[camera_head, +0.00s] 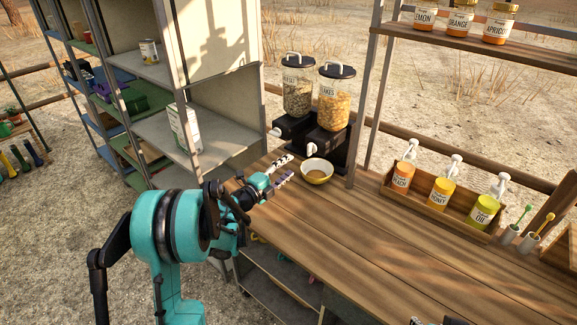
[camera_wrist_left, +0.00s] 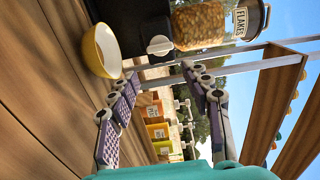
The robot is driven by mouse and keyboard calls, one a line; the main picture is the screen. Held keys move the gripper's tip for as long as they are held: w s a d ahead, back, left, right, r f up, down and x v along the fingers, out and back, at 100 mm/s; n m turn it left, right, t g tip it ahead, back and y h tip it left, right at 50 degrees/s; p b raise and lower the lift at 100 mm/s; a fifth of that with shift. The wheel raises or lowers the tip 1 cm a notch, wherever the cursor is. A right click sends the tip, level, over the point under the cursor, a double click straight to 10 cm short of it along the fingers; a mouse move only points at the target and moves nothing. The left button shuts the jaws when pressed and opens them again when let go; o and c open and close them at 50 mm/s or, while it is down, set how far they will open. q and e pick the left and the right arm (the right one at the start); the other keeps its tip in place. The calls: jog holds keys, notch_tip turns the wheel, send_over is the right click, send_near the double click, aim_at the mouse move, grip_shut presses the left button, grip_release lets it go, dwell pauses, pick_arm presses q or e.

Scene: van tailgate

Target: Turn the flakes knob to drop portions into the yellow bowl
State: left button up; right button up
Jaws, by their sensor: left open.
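The flakes dispenser (camera_head: 334,98) is a clear jar of golden flakes with a black lid on a black base, and it also shows in the wrist view (camera_wrist_left: 200,22). Its white knob (camera_head: 308,147) faces my left gripper; in the wrist view the knob (camera_wrist_left: 160,45) lies just beyond the fingertips. The yellow bowl (camera_head: 317,174) stands upright below the dispenser front, its inside pale in the wrist view (camera_wrist_left: 88,50); I cannot tell whether it holds flakes. My left gripper (camera_head: 284,168) is open and empty, left of the bowl, apart from the knob. Only a sliver, possibly my right gripper (camera_head: 438,321), shows at the bottom edge.
A second dispenser (camera_head: 297,92) with darker contents stands left of the flakes. A wooden tray (camera_head: 452,207) of labelled bottles sits on the counter's right. A grey shelf unit (camera_head: 160,72) stands left of my gripper. The counter middle (camera_head: 350,235) is clear.

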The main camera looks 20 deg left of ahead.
aim_at(308, 145)
pick_arm(q)
jog(key=n, duration=0.2)
jog(key=shift+w+d+r+n, duration=0.15)
jog(key=shift+w+r+n, duration=0.15)
jog(key=shift+w+n, duration=0.1)
jog(key=shift+c, duration=0.6)
jog(key=w+d+n, duration=0.1)
jog(key=w+n, duration=0.2)
jog(key=n, duration=0.2)
jog(key=w+d+r+n, duration=0.1)
jog(key=w+n, duration=0.2)
jog(key=n, duration=0.2)
jog(key=w+d+n, duration=0.1)
jog(key=w+n, duration=0.2)
jog(key=n, duration=0.2)
jog(key=shift+w+r, duration=0.3)
jog(key=shift+r, duration=0.1)
jog(key=shift+w+d, duration=0.25)
jog(key=shift+w, duration=0.3)
jog(key=shift+r, duration=0.1)
jog(key=c, duration=0.6)
jog(key=shift+s, duration=0.15)
grip_shut()
